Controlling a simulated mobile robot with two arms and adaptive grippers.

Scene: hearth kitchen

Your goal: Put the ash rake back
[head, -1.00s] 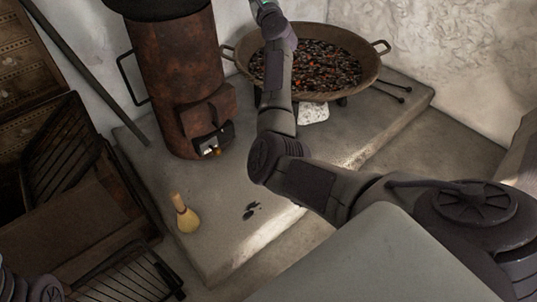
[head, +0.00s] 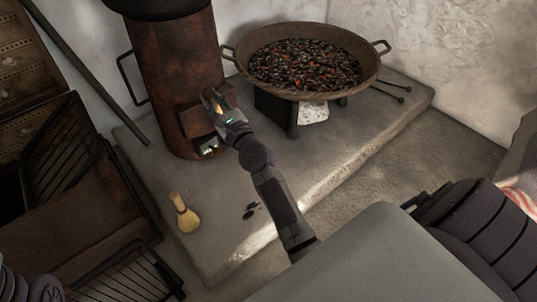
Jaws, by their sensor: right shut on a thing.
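My right gripper (head: 211,98) is in front of the rusty stove (head: 175,60), just above its small open firebox mouth (head: 208,147). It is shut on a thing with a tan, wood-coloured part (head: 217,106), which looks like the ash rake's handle. The rest of that thing is hidden by the gripper or too small to make out. My left gripper is out of view.
A wide pan of glowing coals (head: 305,62) stands on the stone hearth (head: 330,150) at right, with two thin rods (head: 390,92) beside it. A long dark pole (head: 85,70) leans at left.

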